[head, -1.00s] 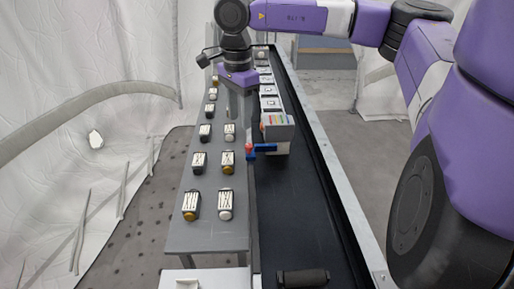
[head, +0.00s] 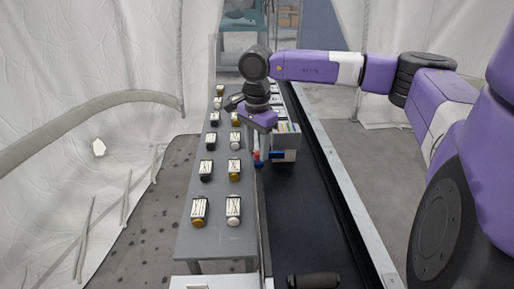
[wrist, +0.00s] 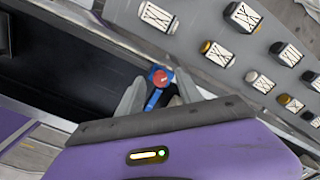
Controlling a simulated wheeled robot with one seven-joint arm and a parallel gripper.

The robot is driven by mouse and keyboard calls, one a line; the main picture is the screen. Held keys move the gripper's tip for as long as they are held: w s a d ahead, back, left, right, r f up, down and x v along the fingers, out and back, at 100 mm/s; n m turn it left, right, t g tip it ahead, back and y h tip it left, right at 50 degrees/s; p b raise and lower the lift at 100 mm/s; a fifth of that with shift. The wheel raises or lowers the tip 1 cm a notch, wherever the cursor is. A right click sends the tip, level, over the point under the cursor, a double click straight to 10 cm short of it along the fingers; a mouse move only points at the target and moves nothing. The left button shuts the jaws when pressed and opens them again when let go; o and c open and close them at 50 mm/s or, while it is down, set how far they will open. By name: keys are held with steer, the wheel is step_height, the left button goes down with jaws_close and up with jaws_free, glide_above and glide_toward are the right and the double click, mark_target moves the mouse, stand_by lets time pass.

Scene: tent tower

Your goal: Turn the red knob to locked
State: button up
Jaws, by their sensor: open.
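The red knob (wrist: 160,77) has a round red cap and a blue lever (wrist: 153,98) reaching out from it. In the wrist view it lies between the tips of my gripper (wrist: 160,88), whose two grey fingers stand apart on either side. I cannot tell whether the fingers touch it. In the head view my gripper (head: 257,157) points down at the knob, beside the pale box (head: 287,148) with coloured marks on top. The knob is mostly hidden there, with bits of red and blue showing. The lever's exact setting is hard to read.
A grey table (head: 218,242) on the left carries several small labelled blocks in rows. A dark conveyor belt (head: 300,215) with a pale side rail (head: 345,195) runs along the right. A black cylinder (head: 315,281) lies at the near end. The belt between is clear.

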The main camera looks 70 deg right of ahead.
steer(key=shift+f, duration=0.15)
jaws_close()
steer(key=shift+m, duration=0.3)
steer(key=m+b, duration=0.3)
steer(key=shift+f, duration=0.1)
steer(key=m+b, duration=0.2)
steer(key=m, duration=0.3)
stand_by(0.5)
jaws_free()
